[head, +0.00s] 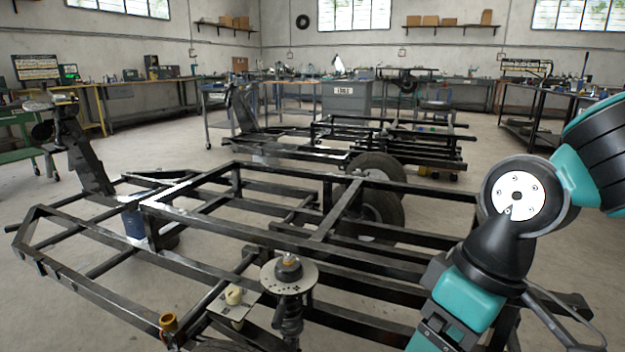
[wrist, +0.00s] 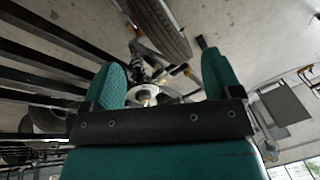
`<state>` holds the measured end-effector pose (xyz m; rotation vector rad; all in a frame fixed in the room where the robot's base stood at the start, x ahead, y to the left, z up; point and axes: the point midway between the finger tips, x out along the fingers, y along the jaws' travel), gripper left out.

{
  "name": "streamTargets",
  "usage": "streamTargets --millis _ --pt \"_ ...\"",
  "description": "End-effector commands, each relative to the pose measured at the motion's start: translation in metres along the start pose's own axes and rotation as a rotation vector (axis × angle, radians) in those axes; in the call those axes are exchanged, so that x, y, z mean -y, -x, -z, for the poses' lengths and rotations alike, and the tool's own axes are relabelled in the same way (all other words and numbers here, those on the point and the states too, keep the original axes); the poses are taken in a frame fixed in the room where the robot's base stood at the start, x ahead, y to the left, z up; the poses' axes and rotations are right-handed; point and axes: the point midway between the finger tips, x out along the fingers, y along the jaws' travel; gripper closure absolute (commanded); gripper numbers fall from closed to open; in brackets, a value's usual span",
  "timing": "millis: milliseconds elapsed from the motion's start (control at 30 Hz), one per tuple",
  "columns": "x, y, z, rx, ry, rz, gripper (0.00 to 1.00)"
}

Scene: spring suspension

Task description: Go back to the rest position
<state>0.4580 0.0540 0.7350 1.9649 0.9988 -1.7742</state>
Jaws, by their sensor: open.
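A spring suspension strut (head: 291,311) stands upright at the near side of the black frame, with a round metal plate (head: 302,274) and a brass-coloured nut (head: 288,261) on top. In the wrist view the strut with its plate (wrist: 168,97) shows beyond my gripper (wrist: 165,72), between the two teal fingers. The fingers are wide apart, and I see nothing held.
The black vehicle frame (head: 330,223) fills the foreground, with a wheel (head: 385,205) behind it. A second frame and workbenches stand behind. Open floor lies at the right.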

Motion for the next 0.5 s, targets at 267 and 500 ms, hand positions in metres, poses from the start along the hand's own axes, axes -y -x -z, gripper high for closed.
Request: streamTargets --millis 267,500 --pt "0.043 0.04 -0.043 -0.058 -0.122 0.053 0.16" --pt "0.055 0.097 -0.03 -0.054 -0.119 0.053 0.16"
